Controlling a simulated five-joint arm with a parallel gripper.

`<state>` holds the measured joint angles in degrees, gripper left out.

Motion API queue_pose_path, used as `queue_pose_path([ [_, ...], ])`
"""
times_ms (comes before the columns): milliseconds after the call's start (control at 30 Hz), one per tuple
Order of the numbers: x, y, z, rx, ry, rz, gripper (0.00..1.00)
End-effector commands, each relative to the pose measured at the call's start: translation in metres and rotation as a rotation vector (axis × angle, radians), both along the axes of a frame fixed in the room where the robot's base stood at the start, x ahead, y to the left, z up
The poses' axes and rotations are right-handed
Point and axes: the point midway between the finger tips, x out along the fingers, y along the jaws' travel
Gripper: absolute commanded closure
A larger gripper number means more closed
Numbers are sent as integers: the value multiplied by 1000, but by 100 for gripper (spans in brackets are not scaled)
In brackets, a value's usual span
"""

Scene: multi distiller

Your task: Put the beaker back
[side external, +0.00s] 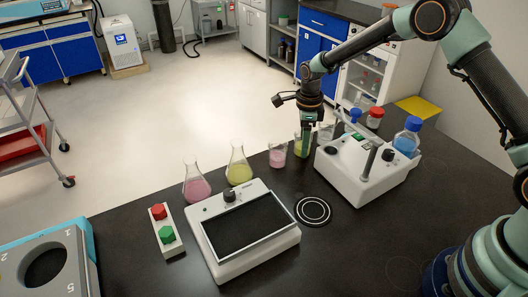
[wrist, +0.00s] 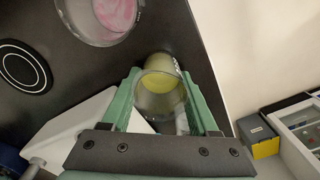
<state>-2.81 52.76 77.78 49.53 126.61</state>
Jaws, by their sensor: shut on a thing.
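My gripper (wrist: 162,100) is shut on a glass beaker with yellow liquid (wrist: 160,88), with a green finger on each side of it in the wrist view. In the side view this yellow beaker (side external: 301,147) is at the back edge of the black table, below my gripper (side external: 303,132) and partly hidden by it. I cannot tell whether its base touches the table. A beaker with pink liquid (side external: 278,154) stands just to its left; it also shows at the top of the wrist view (wrist: 100,15).
A white device (side external: 350,185) stands right of the yellow beaker, with blue-capped (side external: 407,138) and red-capped (side external: 375,117) bottles nearby. Flasks with yellow (side external: 239,170) and pink liquid (side external: 196,187) stand left. A ringed black spot (side external: 313,211) on the table is bare, beside a flat-screened device (side external: 245,228).

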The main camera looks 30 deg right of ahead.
Motion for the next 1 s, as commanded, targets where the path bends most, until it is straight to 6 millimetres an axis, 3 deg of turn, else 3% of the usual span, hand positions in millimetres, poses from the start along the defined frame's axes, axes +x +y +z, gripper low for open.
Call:
queue_pose_path([
  [333, 0, 0, -3, 0, -1, 0, 100],
  [367, 0, 0, -2, 0, -1, 0, 28],
  [400, 0, 0, -2, 0, -1, 0, 13],
  [433, 0, 0, -2, 0, -1, 0, 10],
  [767, 0, 0, 0, 0, -1, 0, 10],
  [1000, 1, 0, 30, 1, -6, 0, 10],
])
